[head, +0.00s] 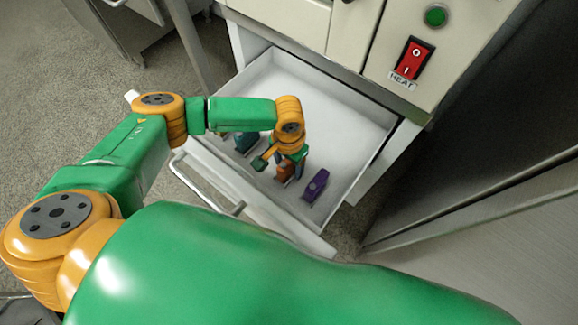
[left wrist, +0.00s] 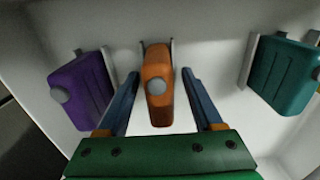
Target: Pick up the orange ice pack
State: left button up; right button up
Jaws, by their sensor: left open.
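The orange ice pack (left wrist: 157,85) stands in an open white drawer and has a round grey cap on its face. In the head view the orange ice pack (head: 286,170) is partly hidden by my left wrist and gripper. My left gripper (left wrist: 160,75) is open, with one blue finger on each side of the orange pack. Small gaps show between the fingers and the pack, so it is not clasped. In the head view my left gripper (head: 292,165) reaches down into the drawer. My right gripper is not in view.
A purple pack (head: 316,185) stands to the right of the orange one, and a teal pack (head: 246,141) to its left. The drawer (head: 330,100) has a front wall and handle (head: 205,190) near my arm. The drawer's back is clear. A cabinet with a red switch (head: 412,58) rises behind.

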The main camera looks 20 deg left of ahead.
pick_arm(q)
grip_shut()
jog(key=shift+r, duration=0.15)
